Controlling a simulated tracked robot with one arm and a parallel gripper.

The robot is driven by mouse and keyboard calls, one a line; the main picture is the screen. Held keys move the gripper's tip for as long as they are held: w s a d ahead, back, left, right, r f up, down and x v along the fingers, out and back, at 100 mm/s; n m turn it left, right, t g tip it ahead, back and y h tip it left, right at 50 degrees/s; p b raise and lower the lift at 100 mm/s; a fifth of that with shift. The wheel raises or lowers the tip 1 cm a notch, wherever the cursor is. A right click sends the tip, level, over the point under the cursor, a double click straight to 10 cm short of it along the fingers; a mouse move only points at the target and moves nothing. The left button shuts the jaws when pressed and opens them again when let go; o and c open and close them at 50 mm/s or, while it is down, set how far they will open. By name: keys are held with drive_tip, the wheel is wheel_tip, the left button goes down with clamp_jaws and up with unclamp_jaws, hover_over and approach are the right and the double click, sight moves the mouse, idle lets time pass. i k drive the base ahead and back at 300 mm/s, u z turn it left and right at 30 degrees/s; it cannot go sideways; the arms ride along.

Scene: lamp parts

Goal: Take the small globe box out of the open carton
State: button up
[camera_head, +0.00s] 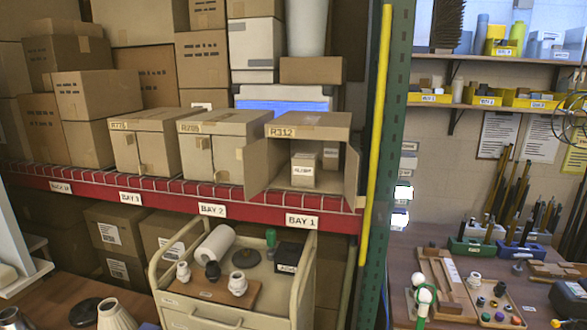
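The open carton (308,126), marked R312, stands on the red shelf at BAY 1, with its front flaps swung outward to both sides. Inside it, a small brown box (303,180) with a white label sits near the front, left of the middle. Its label is too small to read, so I cannot tell for sure that it is the globe box. A second labelled box (331,155) shows behind it to the right, partly hidden. My gripper is not in view.
Closed cartons (220,150) stand close on the left. A green rack post (385,180) and a yellow pole (374,140) rise on the right. A cream cart (230,312) with lamp parts stands below. A workbench (400,262) with small parts is at right.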

sight(303, 166)
drive_tip(key=i, duration=1.55)
drive_tip(key=z, duration=0.1)
